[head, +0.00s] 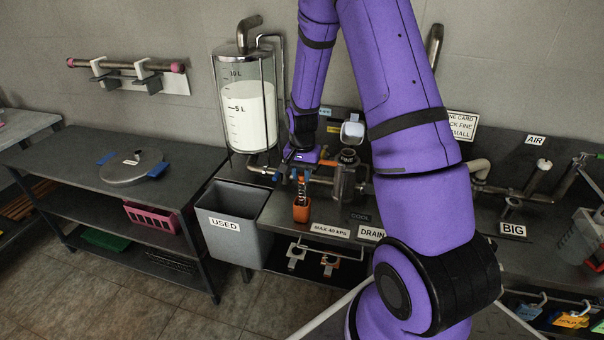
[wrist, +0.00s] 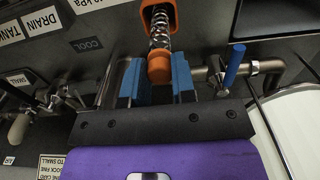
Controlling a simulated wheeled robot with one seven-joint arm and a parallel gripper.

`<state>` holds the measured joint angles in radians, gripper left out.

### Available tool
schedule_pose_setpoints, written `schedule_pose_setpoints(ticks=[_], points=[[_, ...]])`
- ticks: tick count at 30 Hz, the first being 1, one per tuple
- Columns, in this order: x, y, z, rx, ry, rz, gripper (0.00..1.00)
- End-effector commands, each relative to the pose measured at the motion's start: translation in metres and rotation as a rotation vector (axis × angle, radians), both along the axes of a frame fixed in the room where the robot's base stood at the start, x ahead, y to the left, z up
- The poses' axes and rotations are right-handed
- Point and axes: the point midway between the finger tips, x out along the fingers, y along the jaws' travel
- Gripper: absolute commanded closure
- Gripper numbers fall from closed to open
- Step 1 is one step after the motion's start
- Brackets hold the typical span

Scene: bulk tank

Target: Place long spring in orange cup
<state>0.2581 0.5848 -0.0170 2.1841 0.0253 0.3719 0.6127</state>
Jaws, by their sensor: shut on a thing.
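The long spring (wrist: 160,38) is a silvery coil with an orange end cap. My gripper (wrist: 156,82) has blue fingertips, one on each side of that cap, and is shut on it. The orange cup (wrist: 146,14) is at the top of the wrist view, and the spring's far end reaches its opening. In the head view the cup (head: 301,213) stands on the dark counter, with my gripper (head: 299,172) directly above it. How deep the spring sits in the cup cannot be told, and its lower end is hidden.
A grey bin marked USED (head: 233,225) hangs left of the cup. A glass tank of white liquid (head: 248,112) stands behind, with pipes and a blue-handled valve (wrist: 234,62) close to my gripper. A metal canister (head: 345,182) stands right of the cup.

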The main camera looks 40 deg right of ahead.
Motion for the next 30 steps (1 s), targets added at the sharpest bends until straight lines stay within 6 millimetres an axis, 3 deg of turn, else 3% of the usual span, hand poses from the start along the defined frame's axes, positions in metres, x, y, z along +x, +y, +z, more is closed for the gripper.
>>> schedule_pose_setpoints(ticks=[3,4,7,20,30], points=[[0.000,0.000,-0.003,0.000,0.001,0.000,1.00],[0.000,0.000,-0.003,0.000,0.001,0.000,0.73],[0.000,0.000,-0.003,0.000,0.000,0.000,0.50],[0.000,0.000,0.008,0.000,-0.001,0.000,0.50],[0.001,0.000,0.070,-0.001,-0.005,0.001,0.50]])
